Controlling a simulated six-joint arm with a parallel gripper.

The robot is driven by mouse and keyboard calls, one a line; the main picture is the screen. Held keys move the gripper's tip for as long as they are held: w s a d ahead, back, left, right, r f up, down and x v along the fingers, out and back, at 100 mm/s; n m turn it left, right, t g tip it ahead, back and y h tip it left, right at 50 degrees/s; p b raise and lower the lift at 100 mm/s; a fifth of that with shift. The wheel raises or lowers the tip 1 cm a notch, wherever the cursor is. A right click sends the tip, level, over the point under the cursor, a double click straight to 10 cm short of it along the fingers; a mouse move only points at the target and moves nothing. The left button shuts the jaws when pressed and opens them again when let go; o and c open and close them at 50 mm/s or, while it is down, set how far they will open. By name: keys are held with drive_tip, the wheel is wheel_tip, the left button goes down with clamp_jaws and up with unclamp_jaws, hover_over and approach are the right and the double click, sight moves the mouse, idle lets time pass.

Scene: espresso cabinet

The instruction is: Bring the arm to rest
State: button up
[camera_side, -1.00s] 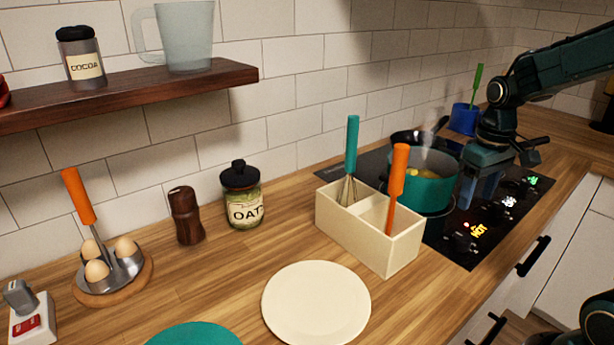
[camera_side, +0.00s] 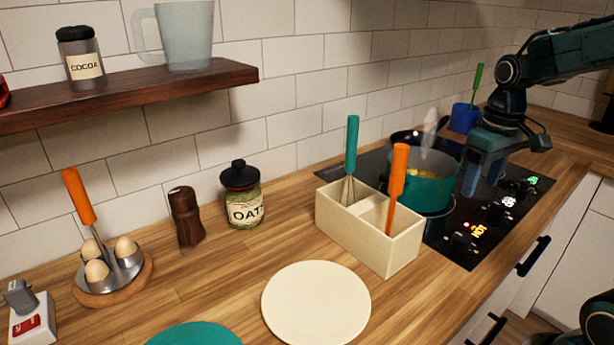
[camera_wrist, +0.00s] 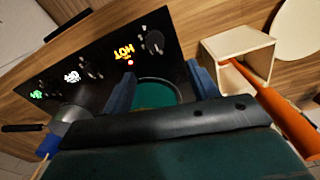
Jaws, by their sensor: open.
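My gripper (camera_side: 483,178) is open and empty. In the side view it hangs above the black cooktop (camera_side: 447,243), at the right of the teal pot (camera_side: 433,189). The pot stands on the cooktop with yellowish food in it and steam rising. In the wrist view my gripper (camera_wrist: 163,87) shows two blue fingers spread apart, with part of the teal pot (camera_wrist: 155,93) between and below them. A dark bar of my wrist hides the rest of the pot.
A cream two-part holder (camera_side: 347,240) with a teal-handled whisk (camera_side: 351,150) and an orange-handled tool (camera_side: 398,175) stands left of the cooktop. A blue cup (camera_side: 464,119) stands behind. A cream plate (camera_side: 316,303) lies in front. The lit knobs (camera_side: 478,230) line the cooktop's front; "HOT" glows.

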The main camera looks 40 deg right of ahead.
drive_tip(key=s+a+r+n+t, duration=0.1)
drive_tip(key=s+a+r+t, duration=0.3)
drive_tip(key=s+a, duration=0.6)
drive_tip(key=shift+a+n+t, duration=0.4)
drive_tip(key=shift+a+t, duration=0.2)
drive_tip(key=shift+a, duration=0.4)
